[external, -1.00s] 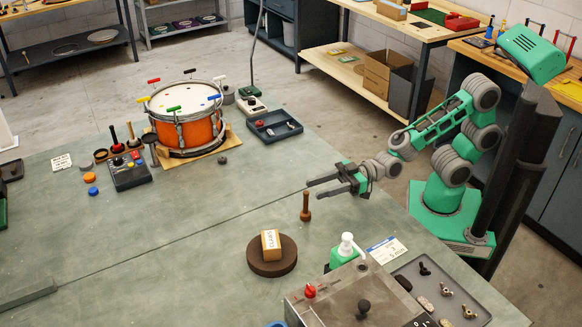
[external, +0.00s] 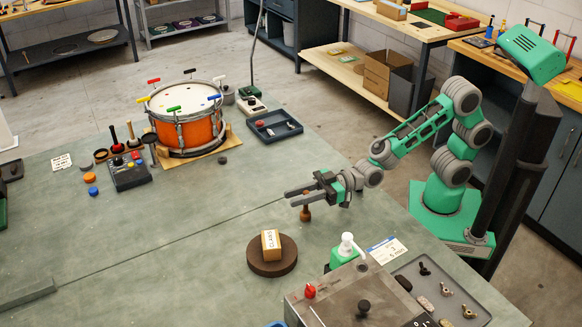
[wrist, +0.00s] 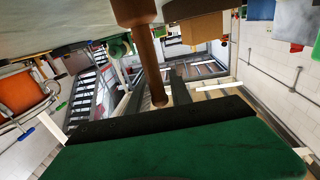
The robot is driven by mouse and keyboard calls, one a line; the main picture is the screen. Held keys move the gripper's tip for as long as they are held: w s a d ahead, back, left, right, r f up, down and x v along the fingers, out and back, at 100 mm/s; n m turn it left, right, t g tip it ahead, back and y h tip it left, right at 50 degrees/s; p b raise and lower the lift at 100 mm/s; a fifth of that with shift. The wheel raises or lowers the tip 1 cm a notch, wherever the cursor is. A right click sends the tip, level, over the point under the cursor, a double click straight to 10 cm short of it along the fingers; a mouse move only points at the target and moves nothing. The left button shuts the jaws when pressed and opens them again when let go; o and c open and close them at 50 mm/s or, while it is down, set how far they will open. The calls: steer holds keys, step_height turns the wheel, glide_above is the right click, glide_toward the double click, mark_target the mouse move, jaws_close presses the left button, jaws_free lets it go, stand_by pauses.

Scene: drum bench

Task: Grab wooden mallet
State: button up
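The wooden mallet (external: 305,213) stands upright on the green bench, its wider end down. Its upper part is partly hidden by my gripper (external: 290,198) in the external view. The gripper is level, its two dark fingers apart, with their tips reaching past the mallet to the left. In the wrist view the mallet's brown handle (wrist: 148,55) comes down from the top of the picture. Its end lies between the two open fingers of the gripper (wrist: 152,88). I cannot tell whether either finger touches it.
A round brown block (external: 271,264) with a small box (external: 271,243) on it, a green pump bottle (external: 345,252) and a grey machine (external: 350,295) stand nearby. An orange drum (external: 187,131) is further back. The bench left of the mallet is clear.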

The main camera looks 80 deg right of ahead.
jaws_close()
stand_by(1.0)
